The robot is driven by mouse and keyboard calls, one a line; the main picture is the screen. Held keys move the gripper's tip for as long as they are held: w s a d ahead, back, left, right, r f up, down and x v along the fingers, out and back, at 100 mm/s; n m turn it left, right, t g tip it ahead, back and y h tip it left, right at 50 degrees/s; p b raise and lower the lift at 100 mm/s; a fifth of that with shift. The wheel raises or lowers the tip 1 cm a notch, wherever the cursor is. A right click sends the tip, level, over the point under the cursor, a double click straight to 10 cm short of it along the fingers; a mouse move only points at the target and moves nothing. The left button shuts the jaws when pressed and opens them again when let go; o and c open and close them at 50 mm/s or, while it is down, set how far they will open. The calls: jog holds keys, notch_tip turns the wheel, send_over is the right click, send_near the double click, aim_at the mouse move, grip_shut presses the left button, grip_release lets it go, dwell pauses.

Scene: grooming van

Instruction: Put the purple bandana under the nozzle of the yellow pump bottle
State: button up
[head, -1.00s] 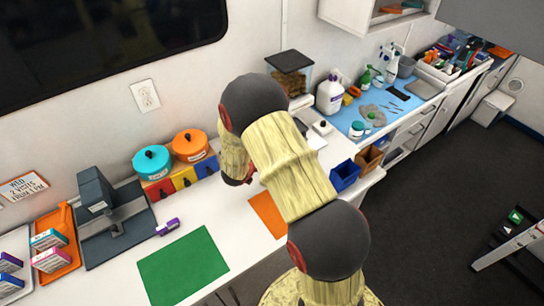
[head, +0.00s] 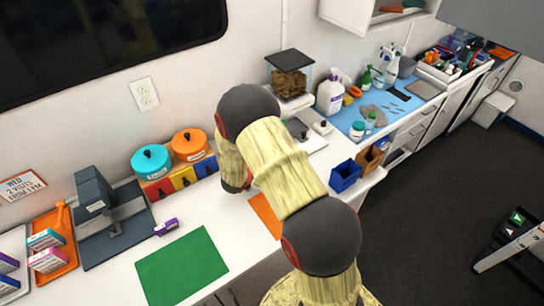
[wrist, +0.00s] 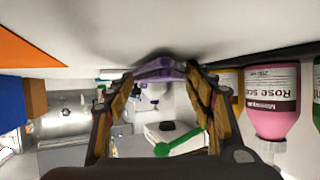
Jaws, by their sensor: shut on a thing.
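The purple bandana (wrist: 158,68) is a small folded strip between my fingertips in the wrist view. My gripper (wrist: 160,72) is shut on it, close to the white counter surface, which is at the top of this upside-down view. A yellow-amber bottle (wrist: 229,80) stands just right of my gripper, partly hidden behind the right finger; its nozzle is not visible. In the head view my arm hides the gripper, the bandana and the yellow bottle.
A pink pump bottle (wrist: 271,95) stands right of the yellow one, with a green bottle (wrist: 317,110) at the edge. An orange mat (head: 265,213), a green mat (head: 182,266) and a blue bin (head: 344,176) are on the counter. Teal and orange pots (head: 190,145) stand by the wall.

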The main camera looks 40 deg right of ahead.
jog(key=o, duration=1.1)
jog(key=shift+s+f, duration=0.25)
jog(key=shift+f, duration=0.3)
jog(key=shift+r, duration=0.4)
jog(key=p+v, duration=0.1)
jog(key=v, duration=0.6)
jog(key=p+v, duration=0.1)
jog(key=v, duration=0.3)
jog(key=shift+w+a+r+p, duration=0.2)
jog(key=shift+r+p, duration=0.1)
jog(key=shift+r, duration=0.2)
jog(key=shift+s+a+r, duration=0.15)
jog(key=shift+a, duration=0.1)
